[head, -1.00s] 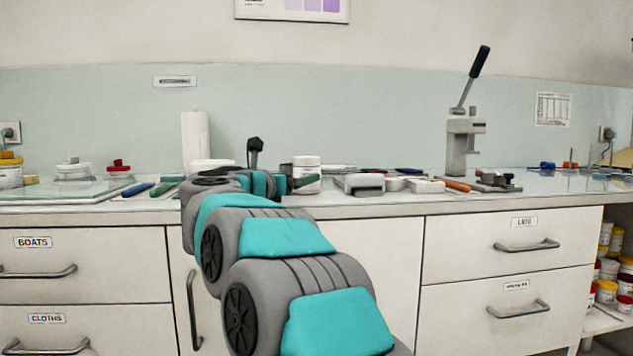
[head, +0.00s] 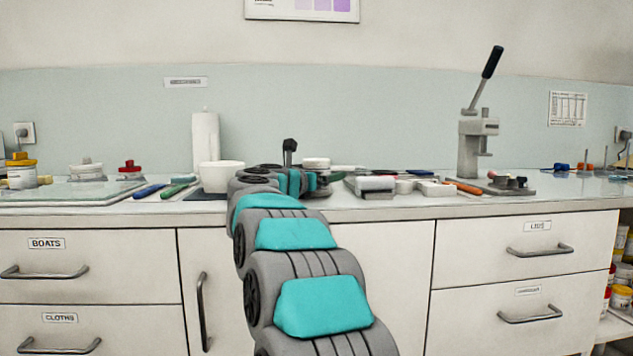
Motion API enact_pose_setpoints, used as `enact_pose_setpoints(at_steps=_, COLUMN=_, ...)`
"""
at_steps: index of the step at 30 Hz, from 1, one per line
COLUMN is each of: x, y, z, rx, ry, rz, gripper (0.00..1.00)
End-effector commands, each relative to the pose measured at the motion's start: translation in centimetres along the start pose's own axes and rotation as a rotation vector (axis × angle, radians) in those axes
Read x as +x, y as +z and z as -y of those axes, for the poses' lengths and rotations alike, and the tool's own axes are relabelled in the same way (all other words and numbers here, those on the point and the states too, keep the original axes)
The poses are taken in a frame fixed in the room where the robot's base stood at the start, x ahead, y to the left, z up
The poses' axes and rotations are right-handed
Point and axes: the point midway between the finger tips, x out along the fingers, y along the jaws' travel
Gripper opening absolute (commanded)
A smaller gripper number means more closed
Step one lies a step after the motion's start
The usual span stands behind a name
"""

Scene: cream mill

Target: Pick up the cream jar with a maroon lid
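I cannot make out a cream jar with a clearly maroon lid. Jars with red and yellow lids (head: 619,301) stand on the open shelves at the far right, cut off by the picture edge. A white jar with a white lid (head: 316,163) stands on the counter, its lower part hidden behind my gripper. My gripper (head: 318,184) is over the front of the counter, close to this jar. The arm hides most of the gripper, so its fingers and any contact with the jar do not show clearly.
The counter (head: 400,211) holds a white bowl (head: 221,176) left of my gripper and a white roll (head: 206,143) behind it. A lever press (head: 478,145) stands at the right. Drawers (head: 528,285) are below. A glass slab (head: 70,195) lies at left.

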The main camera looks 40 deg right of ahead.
Motion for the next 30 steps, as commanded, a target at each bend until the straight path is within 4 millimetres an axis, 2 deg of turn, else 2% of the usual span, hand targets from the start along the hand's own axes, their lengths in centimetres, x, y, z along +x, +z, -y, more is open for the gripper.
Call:
enact_pose_setpoints(at_steps=4, x=-0.04, y=0.03, z=0.01, rx=0.001, ry=0.0, rz=0.0, gripper=0.98)
enact_pose_setpoints(at_steps=24, x=-0.07, y=0.08, z=0.02, rx=0.001, ry=0.001, rz=0.001, gripper=0.22)
enact_pose_setpoints(at_steps=30, x=-0.07, y=0.11, z=0.03, rx=0.001, ry=0.001, rz=0.001, gripper=0.22)
